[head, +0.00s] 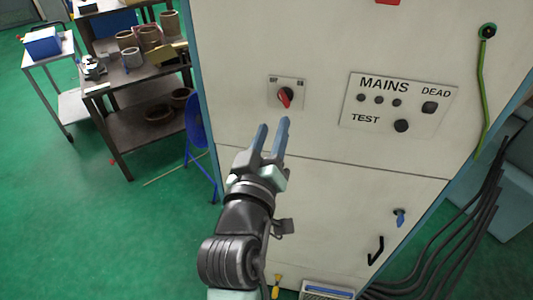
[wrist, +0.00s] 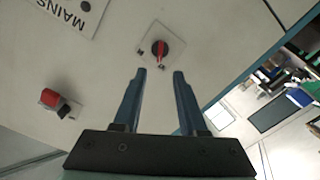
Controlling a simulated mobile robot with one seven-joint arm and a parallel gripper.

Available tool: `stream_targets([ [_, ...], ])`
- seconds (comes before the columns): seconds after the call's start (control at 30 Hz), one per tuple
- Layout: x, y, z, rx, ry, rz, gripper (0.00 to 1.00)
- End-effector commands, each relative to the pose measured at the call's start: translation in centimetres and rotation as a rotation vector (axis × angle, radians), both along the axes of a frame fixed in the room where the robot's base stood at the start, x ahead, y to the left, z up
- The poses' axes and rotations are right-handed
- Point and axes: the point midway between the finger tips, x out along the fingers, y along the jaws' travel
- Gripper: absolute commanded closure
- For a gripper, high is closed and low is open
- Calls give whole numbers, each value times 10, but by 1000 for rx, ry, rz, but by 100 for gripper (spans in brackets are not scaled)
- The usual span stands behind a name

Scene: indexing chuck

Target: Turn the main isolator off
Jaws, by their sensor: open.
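A red rotary handle (head: 286,97) on a dark round base sits on a small pale plate (head: 272,95) on the front of the cabinet. Its red grip stands near upright, slightly tilted. Small marks lie along the plate's top edge, too small to read surely. The handle (wrist: 159,48) also shows in the wrist view, just beyond the fingertips and between their lines. My gripper (head: 274,124) is open and empty, its two blue fingers pointing up at the cabinet, just below the handle in the head view. In the wrist view, the fingertips (wrist: 159,73) are apart from the handle.
Right of the handle is a MAINS panel (head: 365,97) with dark round knobs. A red block (wrist: 50,98) sticks out from the cabinet in the wrist view. A black handle (head: 376,250) and blue key-like part (head: 400,217) sit lower. A shelf rack (head: 130,80) stands left on green floor.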

Motion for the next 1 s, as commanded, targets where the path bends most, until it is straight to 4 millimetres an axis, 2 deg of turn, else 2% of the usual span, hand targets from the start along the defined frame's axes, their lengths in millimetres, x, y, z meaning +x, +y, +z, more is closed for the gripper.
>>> stream_targets([
  [0.1, -19, 3, -3, 0, -1, 2, 59],
  [0.33, -39, 7, -1, 0, 1, 1, 59],
  [0.87, -42, 7, 0, 0, 0, 0, 59],
  [0.93, -41, 6, 6, 9, -12, 2, 59],
  [1.0, -39, 5, 25, 41, -54, 9, 59],
])
